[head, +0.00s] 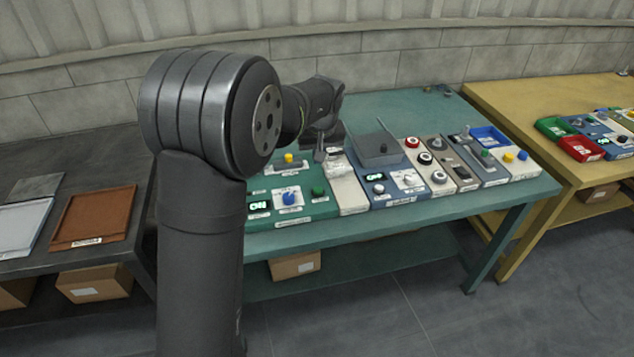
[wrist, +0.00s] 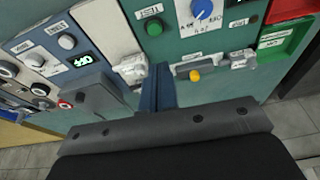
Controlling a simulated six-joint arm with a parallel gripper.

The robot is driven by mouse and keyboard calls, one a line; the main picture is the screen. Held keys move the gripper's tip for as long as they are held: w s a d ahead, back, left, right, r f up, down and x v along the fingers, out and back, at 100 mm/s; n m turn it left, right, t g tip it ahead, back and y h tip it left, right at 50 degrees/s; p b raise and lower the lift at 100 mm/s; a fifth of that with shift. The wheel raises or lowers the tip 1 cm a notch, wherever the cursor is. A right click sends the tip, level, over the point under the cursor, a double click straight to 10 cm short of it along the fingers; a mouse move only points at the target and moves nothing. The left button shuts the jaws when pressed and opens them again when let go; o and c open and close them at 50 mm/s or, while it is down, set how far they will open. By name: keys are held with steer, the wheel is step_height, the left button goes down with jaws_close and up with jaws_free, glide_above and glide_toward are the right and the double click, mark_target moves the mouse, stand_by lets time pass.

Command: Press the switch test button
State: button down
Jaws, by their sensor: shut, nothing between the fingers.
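My gripper (head: 320,154) is shut and empty over the back of the green panel (head: 262,184). In the wrist view its closed fingers (wrist: 157,88) point at the panel's edge, between a yellow button (wrist: 195,75) and a pale switch block (wrist: 130,68). The yellow button also shows in the head view (head: 289,158). The panel carries a blue knob (head: 289,198), a green button (head: 318,191) and a lit display (head: 258,206).
A white panel (head: 348,192) and a blue panel (head: 398,190) with a raised grey box (head: 375,149) stand to the right. More panels fill the teal table. A brown tray (head: 95,216) lies on the dark table at left. The yellow table (head: 500,98) is at right.

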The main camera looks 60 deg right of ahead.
steer(key=shift+s+d+r, duration=0.15)
steer(key=shift+s+r, duration=0.3)
steer(key=shift+r, duration=0.25)
steer(key=shift+f, duration=0.1)
glide_toward(318, 189)
steer(key=x, duration=0.5)
steer(key=shift+w+d+f, duration=0.1)
steer(key=shift+w+f, duration=0.05)
steer(key=shift+f, duration=0.55)
